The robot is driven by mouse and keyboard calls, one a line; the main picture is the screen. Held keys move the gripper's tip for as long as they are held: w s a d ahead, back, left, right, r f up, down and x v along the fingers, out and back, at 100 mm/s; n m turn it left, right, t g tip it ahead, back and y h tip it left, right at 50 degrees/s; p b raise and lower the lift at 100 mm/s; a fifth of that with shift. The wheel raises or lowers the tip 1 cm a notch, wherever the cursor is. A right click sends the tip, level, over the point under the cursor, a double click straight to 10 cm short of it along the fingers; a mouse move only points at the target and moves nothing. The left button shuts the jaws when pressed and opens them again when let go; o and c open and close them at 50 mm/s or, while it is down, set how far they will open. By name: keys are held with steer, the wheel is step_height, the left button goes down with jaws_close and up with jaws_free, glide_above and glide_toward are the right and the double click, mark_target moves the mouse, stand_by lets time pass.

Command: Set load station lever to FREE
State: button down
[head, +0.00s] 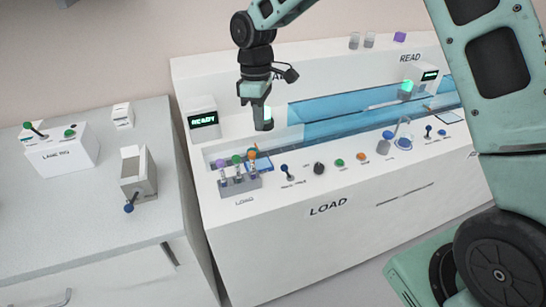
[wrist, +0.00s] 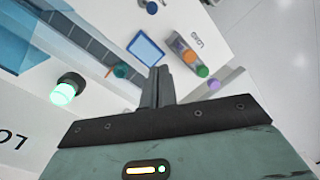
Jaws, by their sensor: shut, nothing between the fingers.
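A small lever with a blue ball knob (head: 285,168) stands on the front ledge of the white LOAD station (head: 330,238), just right of the tube rack. Small labels lie beside its base, too small to read. Its stem looks tilted slightly left. My gripper (head: 264,124) hangs pointing down, above and behind the lever, apart from it. Its fingers (wrist: 157,75) are closed together and empty in the wrist view. A blue round knob (wrist: 151,7) shows at the top edge there; I cannot tell whether it is the lever.
A grey rack (head: 240,184) holds tubes with purple, green and orange caps left of the lever. A black knob (head: 319,168) and coloured buttons lie to its right. A READY display (head: 204,121) stands behind. The blue track (head: 350,112) runs right. A side counter (head: 90,215) stands left.

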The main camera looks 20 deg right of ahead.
mark_target(286, 172)
steer(key=f, duration=0.3)
steer(key=s+f, duration=0.1)
steer(key=f, duration=0.5)
steer(key=shift+s+a+f+p, duration=0.1)
steer(key=shift+s+f+p, duration=0.1)
steer(key=shift+p, duration=0.15)
steer(key=shift+s+d+f+p, duration=0.25)
steer(key=shift+s+d, duration=0.15)
steer(key=shift+d, duration=0.2)
steer(key=shift+s+d+f+p, duration=0.1)
steer(key=shift+s+d+f, duration=0.15)
steer(key=shift+s+d, duration=0.25)
steer(key=shift+s+d+f, duration=0.15)
steer(key=shift+s+d, duration=0.05)
steer(key=shift+d, duration=0.3)
steer(key=shift+d, duration=0.1)
steer(key=shift+d+y+p, duration=0.2)
steer(key=shift+y+p, duration=0.2)
steer(key=shift+p, duration=0.1)
